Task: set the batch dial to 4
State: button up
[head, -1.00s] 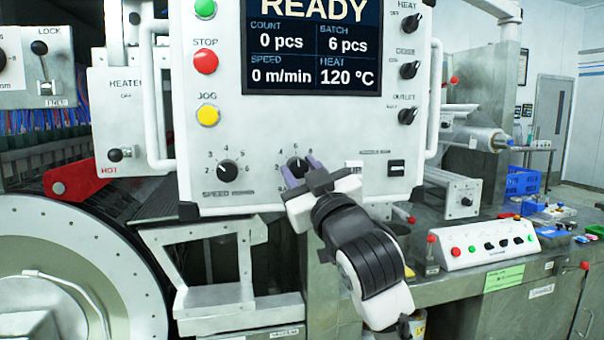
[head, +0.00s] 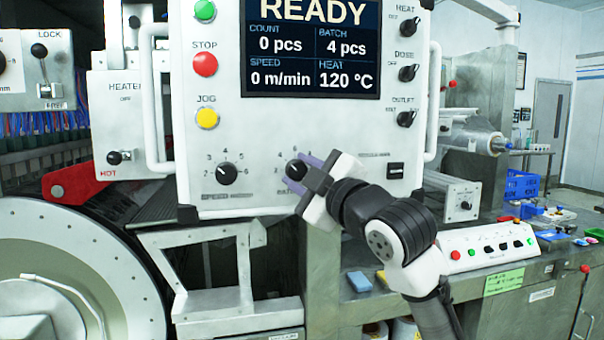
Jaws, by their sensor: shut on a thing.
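The batch dial (head: 295,169) is a black round knob low on the white control panel (head: 270,135). Part of its number scale shows above and left of it; the rest is behind my gripper. My gripper (head: 300,176) reaches in from the lower right, its purple fingers shut on the knob. The dark display (head: 310,45) reads READY, with BATCH 4 pcs, COUNT 0 pcs, SPEED 0 m/min and HEAT 120 °C.
The speed dial (head: 226,173) sits left of the batch dial. The STOP (head: 205,64) and JOG (head: 207,118) buttons are on the panel's left. Three black knobs, including the OUTLET knob (head: 407,118), line its right side. A white handle (head: 150,100) stands left.

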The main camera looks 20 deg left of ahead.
dwell(0.5)
jog(key=o, duration=1)
jog(key=shift+c, duration=0.2)
jog(key=b+v, duration=0.4)
jog(key=v, duration=1)
